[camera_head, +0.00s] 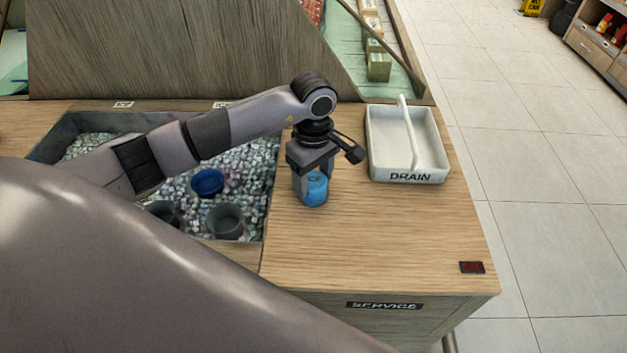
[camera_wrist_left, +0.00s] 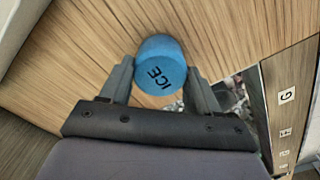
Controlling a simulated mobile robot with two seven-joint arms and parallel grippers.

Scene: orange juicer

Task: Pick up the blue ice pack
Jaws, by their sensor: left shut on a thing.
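The blue ice pack (camera_head: 316,190) is a small rounded cylinder between the fingers of my left gripper (camera_head: 314,188), over the wooden counter to the right of the ice bin. My right gripper is not in view.
A white DRAIN tray (camera_head: 408,178) with a handle stands right of my left gripper. The bin (camera_head: 268,200) of ice cubes holds a blue cup (camera_head: 207,182) and two dark cups (camera_head: 226,221). The counter front (camera_head: 370,262) is clear except for a small dark red-lettered plate (camera_head: 471,267).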

